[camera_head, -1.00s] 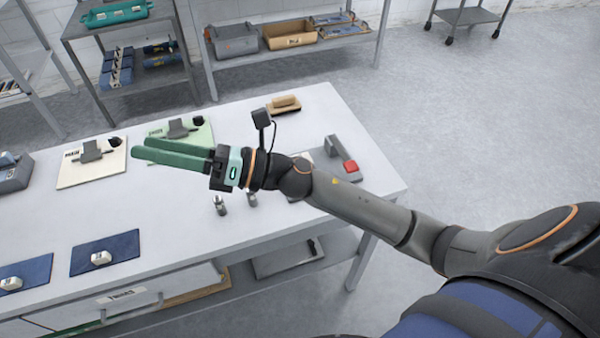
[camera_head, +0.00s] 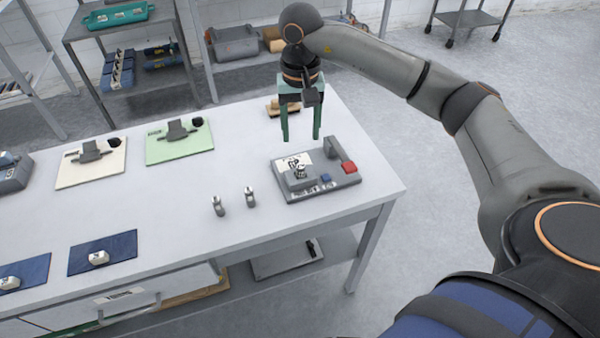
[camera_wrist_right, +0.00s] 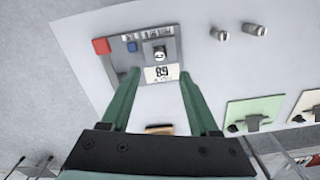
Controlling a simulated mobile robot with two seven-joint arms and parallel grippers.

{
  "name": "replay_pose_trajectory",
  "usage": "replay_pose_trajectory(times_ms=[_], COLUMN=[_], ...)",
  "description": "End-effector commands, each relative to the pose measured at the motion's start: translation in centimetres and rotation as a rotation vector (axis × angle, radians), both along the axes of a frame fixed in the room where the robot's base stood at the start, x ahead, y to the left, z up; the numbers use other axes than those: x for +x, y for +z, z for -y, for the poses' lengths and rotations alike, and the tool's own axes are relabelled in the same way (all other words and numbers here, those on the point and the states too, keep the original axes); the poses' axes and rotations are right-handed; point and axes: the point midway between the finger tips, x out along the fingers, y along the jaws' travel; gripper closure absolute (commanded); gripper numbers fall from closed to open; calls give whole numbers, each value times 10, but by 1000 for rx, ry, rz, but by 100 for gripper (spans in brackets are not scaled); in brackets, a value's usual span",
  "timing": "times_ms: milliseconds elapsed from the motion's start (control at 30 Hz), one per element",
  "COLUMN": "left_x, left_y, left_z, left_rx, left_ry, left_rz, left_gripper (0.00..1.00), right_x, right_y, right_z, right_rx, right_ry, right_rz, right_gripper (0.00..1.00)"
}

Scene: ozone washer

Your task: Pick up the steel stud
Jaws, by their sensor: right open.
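My right gripper (camera_head: 301,137) points down, open and empty, above the table just behind a grey device (camera_head: 337,181). A small metal piece (camera_head: 300,170) appears to sit on the device; it also shows in the right wrist view (camera_wrist_right: 160,51), ahead of the open fingers (camera_wrist_right: 157,76). Two more small steel pieces, one left (camera_head: 218,206) and one right (camera_head: 250,197), stand on the bare table left of the device. I cannot tell which piece is the steel stud. My left gripper is out of view.
A brown brush-like block (camera_head: 283,107) lies behind the gripper. A green board (camera_head: 180,146), a cream board (camera_head: 91,167) and blue mats (camera_head: 103,252) lie to the left. The table's middle is clear.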

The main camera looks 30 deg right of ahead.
Motion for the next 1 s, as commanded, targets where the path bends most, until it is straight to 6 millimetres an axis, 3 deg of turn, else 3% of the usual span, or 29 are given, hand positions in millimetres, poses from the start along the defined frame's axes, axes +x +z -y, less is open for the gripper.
replay_pose_trajectory(times_ms=[300, 533, 800, 1000], left_x=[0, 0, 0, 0], left_y=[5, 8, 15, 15], left_z=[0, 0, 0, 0], left_rx=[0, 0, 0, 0], left_ry=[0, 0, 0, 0], left_rz=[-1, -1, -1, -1], left_gripper=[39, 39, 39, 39], right_x=[-1, 1, 5, 5], right_y=[-55, -72, -110, -115], right_z=[-1, 0, 3, 3], right_rx=[3, 4, 5, 6], right_ry=[0, 0, -1, 0], right_rz=[-4, -3, -4, 0], right_gripper=[38, 38, 38, 38])
